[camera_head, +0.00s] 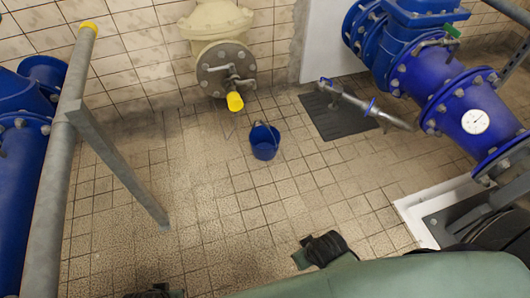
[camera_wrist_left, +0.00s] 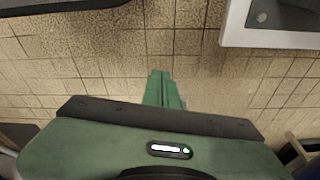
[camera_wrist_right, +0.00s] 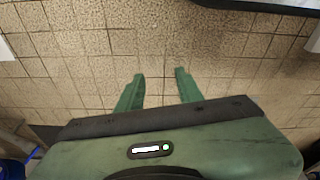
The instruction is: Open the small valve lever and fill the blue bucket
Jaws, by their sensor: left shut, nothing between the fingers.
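The blue bucket (camera_head: 264,145) stands upright on the tiled floor in the head view, its thin handle raised. Its inside is dark, and I cannot tell whether it holds water. Above and left of it, a small valve with metal lever parts (camera_head: 242,82) and a yellow-capped outlet (camera_head: 235,102) sits on the grey flange of a cream pipe. My left gripper (camera_wrist_left: 163,75) has its green fingers together, over bare floor in its wrist view. My right gripper (camera_wrist_right: 158,75) has its fingers apart with only floor between them. Both are away from bucket and valve.
Large blue pipes (camera_head: 455,95) with a gauge (camera_head: 475,121) stand at right. A grey railing (camera_head: 58,165) stands at left. The floor before the bucket is clear.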

